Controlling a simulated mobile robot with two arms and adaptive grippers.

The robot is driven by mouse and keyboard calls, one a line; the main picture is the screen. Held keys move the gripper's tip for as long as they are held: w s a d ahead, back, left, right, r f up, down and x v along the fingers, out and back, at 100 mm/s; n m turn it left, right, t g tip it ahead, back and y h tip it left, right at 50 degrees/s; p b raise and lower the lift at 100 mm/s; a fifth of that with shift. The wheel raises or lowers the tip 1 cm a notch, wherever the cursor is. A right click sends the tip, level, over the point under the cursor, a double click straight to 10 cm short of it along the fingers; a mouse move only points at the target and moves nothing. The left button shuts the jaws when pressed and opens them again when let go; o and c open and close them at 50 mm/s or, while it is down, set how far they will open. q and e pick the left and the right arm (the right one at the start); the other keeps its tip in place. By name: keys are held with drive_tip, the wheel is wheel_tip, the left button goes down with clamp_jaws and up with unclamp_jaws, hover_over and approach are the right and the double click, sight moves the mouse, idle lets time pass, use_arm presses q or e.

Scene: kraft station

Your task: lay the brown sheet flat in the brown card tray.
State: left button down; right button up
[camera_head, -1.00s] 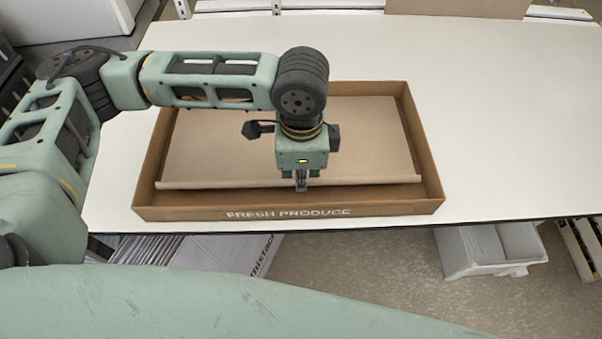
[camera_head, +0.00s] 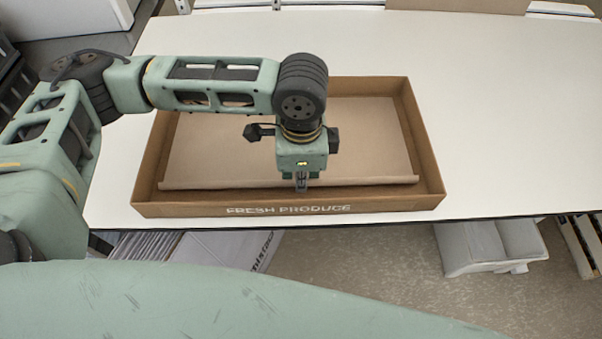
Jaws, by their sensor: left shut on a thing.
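The brown card tray (camera_head: 420,195) stands on the white table, with "FRESH PRODUCE" printed on its near wall. The brown sheet (camera_head: 375,140) lies inside the tray and covers most of its floor. The sheet's near edge looks slightly curled, and a strip of tray floor shows between it and the near wall. My left gripper (camera_head: 301,186) points down over the near middle of the tray, shut on the sheet at its near edge. The gripper and arm hide part of the sheet's middle and far left. My right gripper is not in view.
The white table (camera_head: 500,120) is clear to the right of the tray. A brown board (camera_head: 460,4) stands at the far edge. Below the table's near edge are a white box (camera_head: 225,250), a pale grey bin-like object (camera_head: 490,247) and a wooden pallet (camera_head: 582,245).

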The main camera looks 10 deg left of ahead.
use_arm(q)
drive_tip(key=shift+f, duration=0.1)
drive_tip(key=c, duration=1.8)
unclamp_jaws()
wheel_tip(320, 180, up, 12)
